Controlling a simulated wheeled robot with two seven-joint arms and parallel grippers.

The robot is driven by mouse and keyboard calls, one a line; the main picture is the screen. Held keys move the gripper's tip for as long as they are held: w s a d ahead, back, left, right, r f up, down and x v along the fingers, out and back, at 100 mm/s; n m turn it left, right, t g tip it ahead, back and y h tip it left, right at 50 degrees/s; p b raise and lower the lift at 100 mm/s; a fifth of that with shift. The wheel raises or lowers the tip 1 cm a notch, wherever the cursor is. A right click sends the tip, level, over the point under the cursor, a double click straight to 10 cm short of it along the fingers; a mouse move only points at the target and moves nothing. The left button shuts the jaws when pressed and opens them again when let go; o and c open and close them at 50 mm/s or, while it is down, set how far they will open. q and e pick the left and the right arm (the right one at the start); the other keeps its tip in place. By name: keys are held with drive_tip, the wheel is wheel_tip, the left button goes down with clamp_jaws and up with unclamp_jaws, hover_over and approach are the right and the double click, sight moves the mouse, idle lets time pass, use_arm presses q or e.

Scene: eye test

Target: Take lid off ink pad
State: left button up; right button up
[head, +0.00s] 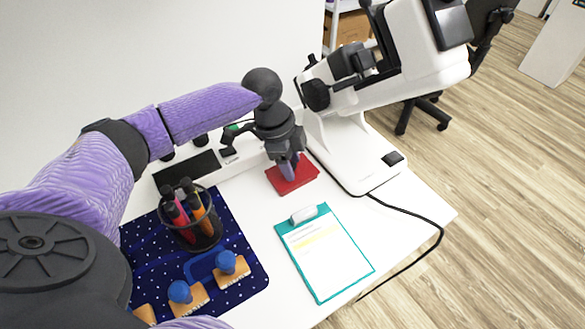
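A red, flat, box-like thing, which looks like the ink pad (303,181), lies on the white table near the foot of the white machine. I cannot tell its lid from its base. My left gripper (289,168) comes down on it from above, with its fingertips at or just over the pad's far left part. The fingers overlap in this view and hide part of the pad. I cannot tell whether they are apart, or whether they touch the pad. My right gripper is not in view.
A white microscope-like machine (377,170) stands right behind the pad, with a black cable running over the table. A teal clipboard (325,252) lies in front. A black pen cup (203,232) and blue-knobbed stamps (231,268) stand on a dark blue mat (226,223) at left.

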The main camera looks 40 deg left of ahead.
use_arm(q)
clamp_jaws()
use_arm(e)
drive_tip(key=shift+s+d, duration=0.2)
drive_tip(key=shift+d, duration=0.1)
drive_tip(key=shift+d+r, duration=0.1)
use_arm(q)
drive_tip(key=shift+r, duration=0.15)
